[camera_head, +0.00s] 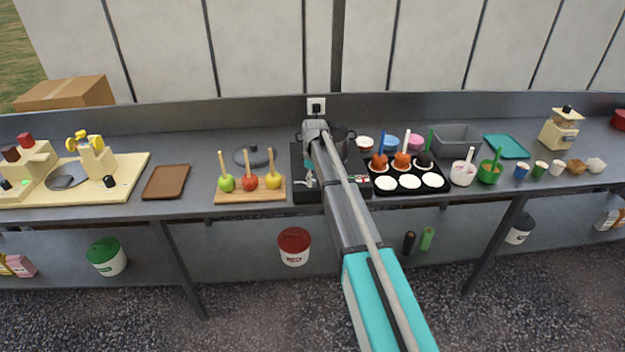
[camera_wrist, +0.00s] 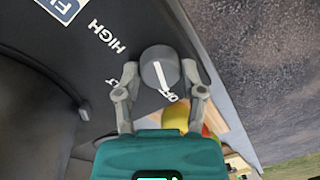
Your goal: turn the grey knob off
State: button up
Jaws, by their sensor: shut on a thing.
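The grey knob (camera_wrist: 160,62) is a round dial on the black hob front (camera_wrist: 80,32) in the wrist view. Its white pointer line runs toward the lettering that reads OFF. The word HIGH is printed to its upper left, and another label near the left finger is partly covered. My gripper (camera_wrist: 160,72) has one finger on each side of the knob and is shut on it. In the head view my arm reaches over the black hob (camera_head: 305,190), and the knob is hidden behind it.
A dark pot (camera_head: 341,142) stands on the hob, close beside my arm. A board with toffee apples on sticks (camera_head: 250,197) is just left of the hob. A black tray (camera_head: 411,188) with apples and white rounds is just right. A brown board (camera_head: 166,181) lies further left.

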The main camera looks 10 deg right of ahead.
dwell(0.3)
jog(key=shift+w, duration=0.1)
jog(key=o, duration=1.2)
jog(key=shift+c, duration=0.2)
